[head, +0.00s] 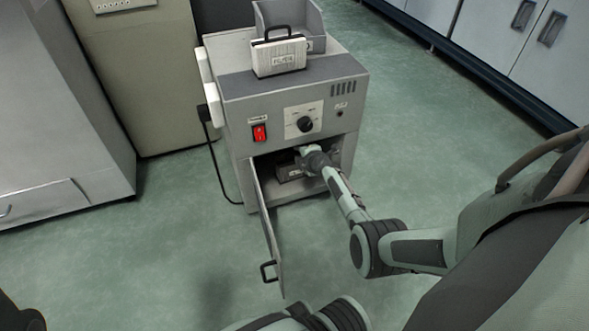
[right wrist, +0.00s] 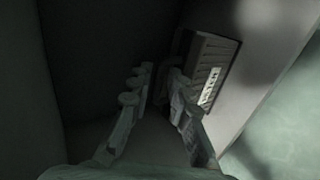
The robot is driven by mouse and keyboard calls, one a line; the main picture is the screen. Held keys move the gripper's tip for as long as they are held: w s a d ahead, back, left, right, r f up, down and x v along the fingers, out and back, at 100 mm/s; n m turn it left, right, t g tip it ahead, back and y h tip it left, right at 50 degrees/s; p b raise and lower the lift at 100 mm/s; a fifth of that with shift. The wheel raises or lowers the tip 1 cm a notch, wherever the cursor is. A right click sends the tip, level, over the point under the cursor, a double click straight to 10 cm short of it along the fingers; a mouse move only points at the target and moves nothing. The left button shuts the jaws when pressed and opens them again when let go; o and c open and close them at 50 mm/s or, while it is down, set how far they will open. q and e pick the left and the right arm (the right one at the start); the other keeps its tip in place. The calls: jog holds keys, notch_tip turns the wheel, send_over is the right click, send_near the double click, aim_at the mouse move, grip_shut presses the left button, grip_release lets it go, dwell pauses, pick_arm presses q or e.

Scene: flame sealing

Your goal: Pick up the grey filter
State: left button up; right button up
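A grey filter (head: 289,172), dark in the shade, sits inside the machine's open lower compartment. My right gripper (head: 306,156) reaches into that compartment beside it. In the right wrist view, my right gripper (right wrist: 157,88) has its fingers apart with nothing clearly between them. The filter (right wrist: 213,62) shows there with ribbed sides and a white label, just right of the right finger. Its handle is partly hidden behind that finger, and I cannot tell whether they touch. A second, pale filter (head: 279,57) with a black handle stands upright on top of the machine. My left gripper is out of view.
The machine (head: 277,103) has a red switch and a dial above the opening. Its door (head: 268,235) hangs open on the left side. An open grey tray (head: 300,14) is behind the pale filter. The compartment walls are close around the gripper. Floor in front is clear.

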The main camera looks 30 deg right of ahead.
jog(key=shift+c, duration=0.2)
grip_shut()
jog(key=shift+r, duration=0.25)
